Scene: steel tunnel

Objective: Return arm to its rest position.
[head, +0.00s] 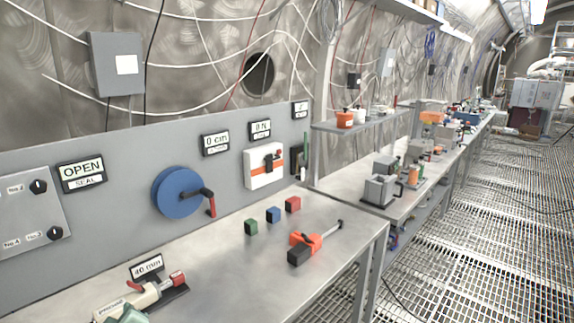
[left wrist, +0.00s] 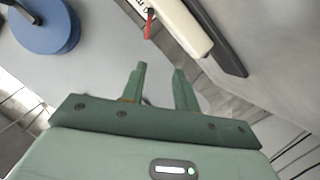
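A bit of my left gripper (head: 131,315) shows as a green shape at the bottom left edge of the head view, close to the cream cylindrical device. In the left wrist view its two green fingers (left wrist: 160,73) stand apart with nothing seen between them. The cream device (left wrist: 183,24) on its dark base lies beyond the fingertips to the upper right, and the blue disc (left wrist: 43,24) is at the upper left. My right gripper is in neither view.
The steel bench (head: 215,262) carries the cream device (head: 146,294), green (head: 251,226), blue (head: 273,214) and red (head: 293,204) cubes, and an orange-black tool (head: 307,243). The grey panel behind holds a blue wheel (head: 177,190) with a protruding handle. The bench middle is clear.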

